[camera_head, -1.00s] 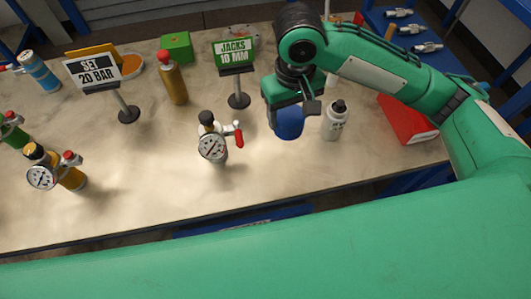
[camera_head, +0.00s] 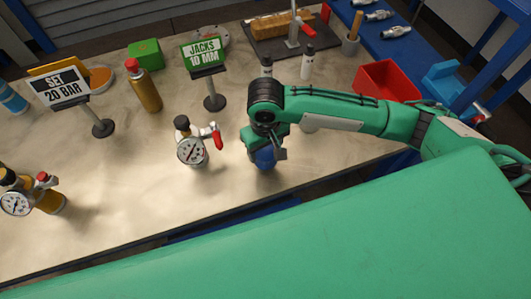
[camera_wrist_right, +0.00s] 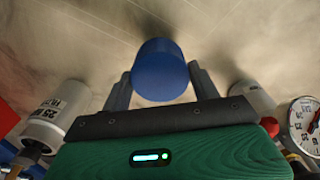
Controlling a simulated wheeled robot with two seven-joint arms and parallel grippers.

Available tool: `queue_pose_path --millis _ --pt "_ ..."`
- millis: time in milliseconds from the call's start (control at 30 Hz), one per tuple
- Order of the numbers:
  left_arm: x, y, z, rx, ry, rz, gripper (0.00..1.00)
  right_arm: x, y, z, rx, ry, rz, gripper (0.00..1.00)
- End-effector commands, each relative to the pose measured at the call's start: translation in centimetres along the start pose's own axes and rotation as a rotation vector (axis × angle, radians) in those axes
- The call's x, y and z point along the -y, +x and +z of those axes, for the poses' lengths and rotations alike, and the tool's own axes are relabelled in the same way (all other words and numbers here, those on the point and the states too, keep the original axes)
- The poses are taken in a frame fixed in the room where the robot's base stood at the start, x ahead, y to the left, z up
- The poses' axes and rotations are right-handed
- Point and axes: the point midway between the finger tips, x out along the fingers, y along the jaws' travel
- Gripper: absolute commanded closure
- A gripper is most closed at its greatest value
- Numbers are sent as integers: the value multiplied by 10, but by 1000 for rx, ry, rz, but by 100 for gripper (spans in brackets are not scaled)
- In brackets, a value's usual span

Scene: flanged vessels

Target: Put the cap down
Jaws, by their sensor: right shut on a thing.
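A blue cap (camera_head: 265,158) is held between the fingers of my right gripper (camera_head: 264,150), close above the bare table or touching it; I cannot tell which. In the right wrist view the blue cap (camera_wrist_right: 160,72) sits between the two grey fingers of my right gripper (camera_wrist_right: 162,85), and its far end points at the pale tabletop. The gripper hides part of the cap in the head view. My left gripper is not in view.
A vessel with a pressure gauge (camera_head: 191,151) and red lever stands just left of the gripper. A white container (camera_wrist_right: 58,108) stands on the other side. The table's front edge (camera_head: 215,208) is near. Bare tabletop (camera_head: 120,185) lies further left.

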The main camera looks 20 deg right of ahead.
Motion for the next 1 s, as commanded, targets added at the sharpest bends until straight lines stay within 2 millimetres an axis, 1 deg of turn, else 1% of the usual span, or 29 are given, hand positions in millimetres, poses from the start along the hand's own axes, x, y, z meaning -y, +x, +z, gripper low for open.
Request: queue_pose_path --millis 100,200,600,767,800,867,900,1000 --pt "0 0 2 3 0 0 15 0 20 1 4 1 2 68" --pt "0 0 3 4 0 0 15 0 32 1 3 1 1 68" --pt "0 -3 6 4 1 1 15 0 36 0 2 1 1 68" --pt "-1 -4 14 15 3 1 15 0 41 1 3 0 0 68" --pt "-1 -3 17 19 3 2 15 0 42 1 1 -1 0 31" --pt "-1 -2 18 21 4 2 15 0 42 1 1 -1 0 19" --pt "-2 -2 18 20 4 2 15 0 42 1 1 0 0 17" --pt "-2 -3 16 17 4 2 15 0 41 1 1 0 0 17"
